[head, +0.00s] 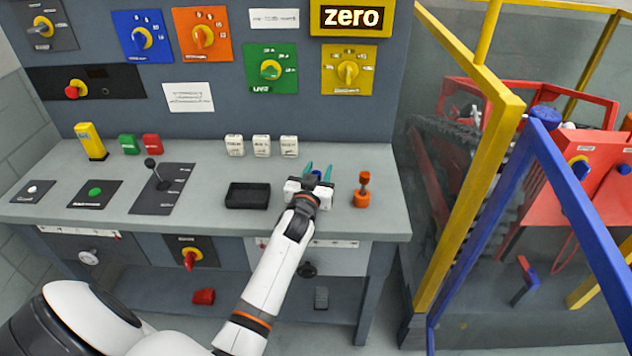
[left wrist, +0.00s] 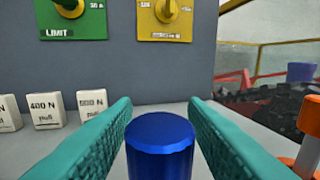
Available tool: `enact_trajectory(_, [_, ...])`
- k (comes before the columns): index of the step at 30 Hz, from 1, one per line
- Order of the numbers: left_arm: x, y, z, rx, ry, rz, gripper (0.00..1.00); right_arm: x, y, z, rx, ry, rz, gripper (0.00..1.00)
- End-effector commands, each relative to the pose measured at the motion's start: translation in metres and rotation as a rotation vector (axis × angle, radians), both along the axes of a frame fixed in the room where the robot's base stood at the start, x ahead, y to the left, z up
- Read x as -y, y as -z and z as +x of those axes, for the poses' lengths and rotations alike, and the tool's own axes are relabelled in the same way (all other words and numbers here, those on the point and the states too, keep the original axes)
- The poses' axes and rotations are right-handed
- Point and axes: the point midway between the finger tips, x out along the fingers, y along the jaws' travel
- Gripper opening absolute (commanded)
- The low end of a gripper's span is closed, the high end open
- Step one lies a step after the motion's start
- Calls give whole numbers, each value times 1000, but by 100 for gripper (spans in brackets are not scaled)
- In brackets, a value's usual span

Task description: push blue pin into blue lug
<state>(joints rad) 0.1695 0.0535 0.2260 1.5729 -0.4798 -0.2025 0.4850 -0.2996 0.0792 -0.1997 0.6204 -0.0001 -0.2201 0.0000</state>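The blue pin (head: 316,174) stands upright on the bench top near its right end. In the left wrist view its round blue top (left wrist: 160,135) lies between the two teal fingers. My left gripper (head: 318,171) is open, with one finger on each side of the pin; a gap shows in the head view. The pin's lower part is hidden by the gripper. I cannot make out for certain which part is the blue lug; a blue bracket piece (head: 524,280) shows low on the machine at right. My right gripper is not in view.
An orange pin-like part (head: 362,190) stands close right of my gripper. A black tray (head: 248,195) lies to its left, and white weight blocks (head: 262,146) stand behind. Yellow (head: 470,190) and blue (head: 585,200) posts stand before the tracked machine. The front bench edge is clear.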

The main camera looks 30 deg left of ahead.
Motion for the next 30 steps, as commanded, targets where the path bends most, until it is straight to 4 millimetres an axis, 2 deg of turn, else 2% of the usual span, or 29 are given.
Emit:
enact_trajectory(1, [0, 0, 0, 0, 0, 0, 31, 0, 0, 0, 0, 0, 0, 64])
enact_trajectory(6, [0, 0, 0, -1, 0, 0, 3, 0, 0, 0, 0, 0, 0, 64])
enact_trajectory(7, [0, 0, 0, -1, 0, 0, 0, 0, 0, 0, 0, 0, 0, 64])
enact_trajectory(16, [0, -7, 0, 1, -1, 3, 0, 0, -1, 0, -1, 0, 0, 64])
enact_trajectory(27, [0, -77, 0, 5, 0, 3, 0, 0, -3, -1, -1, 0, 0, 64])
enact_trajectory(30, [0, -90, 0, 3, 0, 2, 0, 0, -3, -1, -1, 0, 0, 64])
